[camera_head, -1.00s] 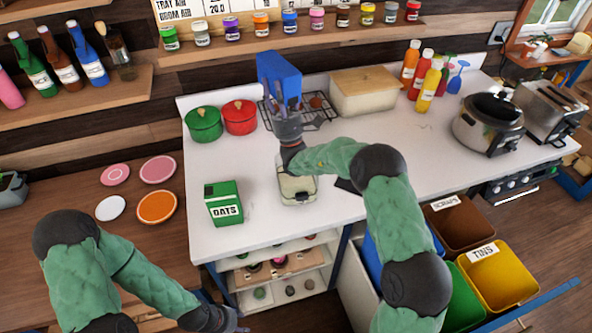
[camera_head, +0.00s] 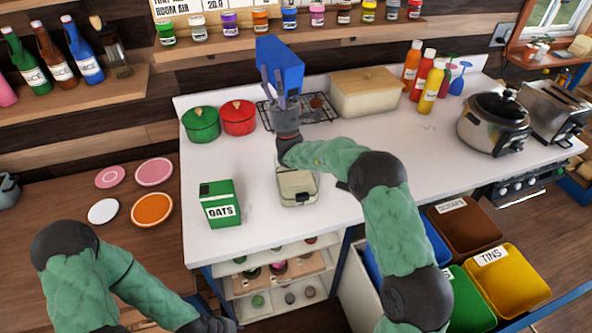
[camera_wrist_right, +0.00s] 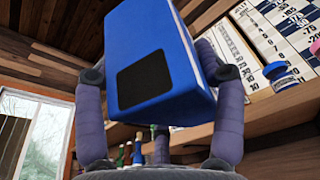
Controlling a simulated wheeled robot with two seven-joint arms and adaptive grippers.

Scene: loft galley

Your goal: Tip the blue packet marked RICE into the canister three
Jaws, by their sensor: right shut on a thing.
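My right gripper (camera_head: 277,92) is shut on the blue packet (camera_head: 281,62) and holds it above the back of the counter. I cannot make out a canister marked three. My left gripper (camera_head: 212,325) is only partly in view at the bottom edge, and its fingers cannot be made out.
A green OATS packet (camera_head: 220,204) stands at the counter's front left. A green pot (camera_head: 201,124) and red pot (camera_head: 238,119) stand behind it, beside a wire rack (camera_head: 318,110). A wooden-lidded box (camera_head: 372,92) is right of the rack. A jar shelf (camera_head: 330,32) runs above.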

